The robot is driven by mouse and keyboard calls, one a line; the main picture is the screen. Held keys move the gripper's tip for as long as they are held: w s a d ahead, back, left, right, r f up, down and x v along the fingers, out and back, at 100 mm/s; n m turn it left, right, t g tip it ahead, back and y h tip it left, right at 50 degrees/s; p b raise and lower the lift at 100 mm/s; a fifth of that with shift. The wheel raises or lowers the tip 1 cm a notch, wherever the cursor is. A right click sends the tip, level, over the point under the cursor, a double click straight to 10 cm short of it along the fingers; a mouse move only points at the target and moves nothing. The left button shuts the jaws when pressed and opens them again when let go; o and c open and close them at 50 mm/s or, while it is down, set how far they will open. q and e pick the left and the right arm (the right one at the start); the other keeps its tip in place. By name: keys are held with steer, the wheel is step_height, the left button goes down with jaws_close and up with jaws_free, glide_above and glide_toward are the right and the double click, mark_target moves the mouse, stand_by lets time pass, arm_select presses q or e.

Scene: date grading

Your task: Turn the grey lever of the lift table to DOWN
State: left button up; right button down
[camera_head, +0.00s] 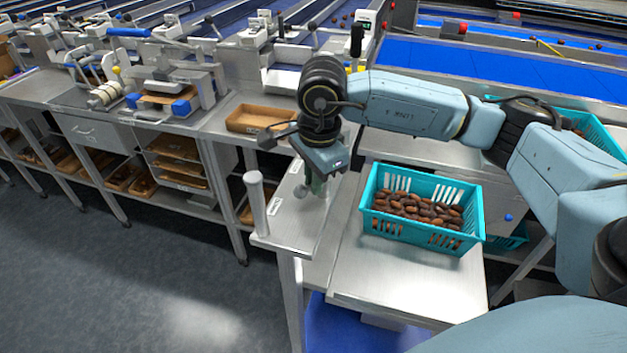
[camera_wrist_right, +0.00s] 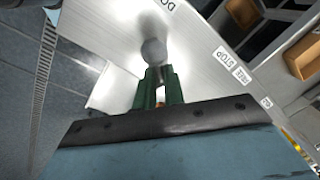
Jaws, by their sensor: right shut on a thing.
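The grey lever (camera_wrist_right: 153,52) shows its round knob end in the right wrist view, over a pale metal plate. Its knob also shows in the head view (camera_head: 302,191), beside my right gripper. My right gripper (camera_wrist_right: 158,88) has its green fingers shut on the lever, just below the knob in the picture. In the head view my right gripper (camera_head: 316,186) points down at the plate from above. A label starting with "DO" (camera_wrist_right: 166,4) is cut off at the top edge; another label reading "STOP" (camera_wrist_right: 224,54) lies to the right. My left gripper is not in view.
A turquoise crate of dates (camera_head: 476,236) stands on the steel lift table (camera_head: 385,285), right of my gripper. A grey upright post (camera_head: 256,205) stands left of it. A wooden tray (camera_head: 256,119) lies behind on the bench. Open floor is at the left front.

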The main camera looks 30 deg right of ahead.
steer(key=shift+r, duration=0.1)
stand_by(0.3)
steer(key=c, duration=1.5)
jaws_free()
step_height(320, 180, up, 13)
steer(key=s, duration=0.1)
steer(key=shift+s+r, duration=0.15)
steer(key=shift+s, duration=0.15)
